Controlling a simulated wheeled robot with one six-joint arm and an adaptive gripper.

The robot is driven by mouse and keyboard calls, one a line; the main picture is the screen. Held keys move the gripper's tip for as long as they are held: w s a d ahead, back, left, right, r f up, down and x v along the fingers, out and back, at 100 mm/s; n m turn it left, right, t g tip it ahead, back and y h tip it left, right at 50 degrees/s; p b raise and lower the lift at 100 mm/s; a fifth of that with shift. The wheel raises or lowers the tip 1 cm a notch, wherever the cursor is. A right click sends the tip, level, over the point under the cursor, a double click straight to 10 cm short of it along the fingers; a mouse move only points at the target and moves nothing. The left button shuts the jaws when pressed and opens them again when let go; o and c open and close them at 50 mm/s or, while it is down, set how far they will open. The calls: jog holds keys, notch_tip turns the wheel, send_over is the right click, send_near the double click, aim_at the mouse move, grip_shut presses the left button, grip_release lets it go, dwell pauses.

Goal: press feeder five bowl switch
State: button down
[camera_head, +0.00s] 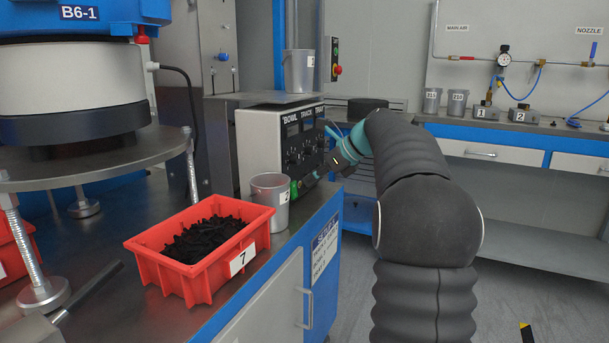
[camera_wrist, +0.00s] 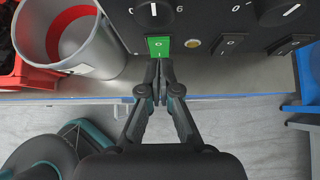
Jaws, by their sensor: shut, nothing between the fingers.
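A grey control box (camera_head: 262,150) stands on the bench, its black front panel lettered BOWL and TRACK along the top. A green rocker switch (camera_wrist: 158,46) marked O and I sits at the panel's lower left, and it shows as a small green patch in the head view (camera_head: 294,188). My gripper (camera_wrist: 160,68) is shut and empty, its fingertips just below and in front of the green switch. Whether they touch it I cannot tell. In the head view my gripper (camera_head: 307,183) reaches the panel from the right and partly hides its lower right. No feeder number is readable on the box.
Black rocker switches (camera_wrist: 231,43) and knobs (camera_wrist: 152,10) lie close by on the panel. A grey cup (camera_head: 270,197) stands just left of the green switch, beside a red bin (camera_head: 160,262) of black parts. Open floor (camera_wrist: 240,135) lies below the bench edge.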

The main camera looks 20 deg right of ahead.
jog(key=p+v, duration=0.2)
jog(key=v, duration=0.9)
jog(key=shift+w+a+r, duration=0.15)
jog(key=shift+w+r, duration=0.1)
jog(key=shift+r, duration=0.2)
